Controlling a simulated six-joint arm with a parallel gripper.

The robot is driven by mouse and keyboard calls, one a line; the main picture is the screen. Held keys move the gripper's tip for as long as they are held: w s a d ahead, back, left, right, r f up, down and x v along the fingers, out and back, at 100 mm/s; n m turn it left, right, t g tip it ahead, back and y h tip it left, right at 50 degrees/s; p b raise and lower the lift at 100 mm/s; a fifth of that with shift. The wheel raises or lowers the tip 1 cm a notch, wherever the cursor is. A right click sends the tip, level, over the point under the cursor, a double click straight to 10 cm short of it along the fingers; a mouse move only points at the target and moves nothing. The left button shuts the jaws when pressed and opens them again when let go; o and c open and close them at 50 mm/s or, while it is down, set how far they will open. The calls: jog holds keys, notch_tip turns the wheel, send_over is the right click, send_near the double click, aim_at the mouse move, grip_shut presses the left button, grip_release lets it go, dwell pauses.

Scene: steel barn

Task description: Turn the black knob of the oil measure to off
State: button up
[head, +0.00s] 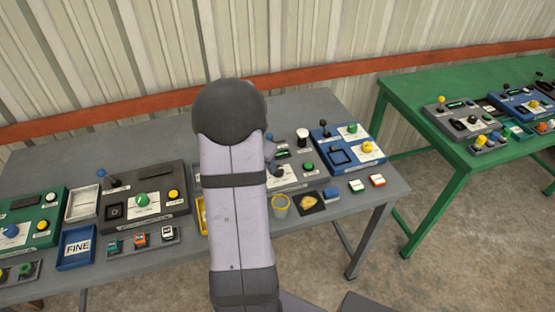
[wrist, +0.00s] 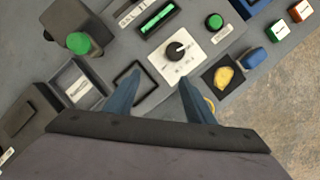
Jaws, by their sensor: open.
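In the wrist view a black knob (wrist: 175,51) with a pale pointer mark sits on a white dial plate (wrist: 186,66). The dial's lettering is too small to read. The plate is on a grey panel (wrist: 203,45) with a lit green display. The same grey panel shows in the head view (head: 300,181), partly hidden by my arm. My gripper (wrist: 160,77) is open and empty. Its two blue-grey fingers point toward the knob, one lower left and one lower right of it in the picture, with a gap between them. I cannot tell their height above the panel.
A green button (wrist: 214,20) is right of the knob. A black mat with a yellow item (wrist: 223,77) and a blue block (wrist: 254,58) lie nearby. A dark box with a green knob (wrist: 79,43) is at left. A blue panel (head: 343,146) stands right on the grey table.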

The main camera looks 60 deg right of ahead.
aim_at(278, 168)
jog(key=shift+n, duration=0.8)
jog(key=shift+s+d+f+p, duration=0.3)
jog(key=shift+s+d+f, duration=0.1)
jog(key=shift+d+f, duration=0.65)
jog(key=shift+s+d+f+p, duration=0.3)
jog(key=shift+s+d+f, duration=0.15)
jog(key=shift+d+f, duration=0.6)
jog(key=shift+s+d+f+p, duration=0.3)
jog(key=shift+s+d+f, duration=0.1)
jog(key=shift+d+f, duration=0.65)
jog(key=c, duration=1.1)
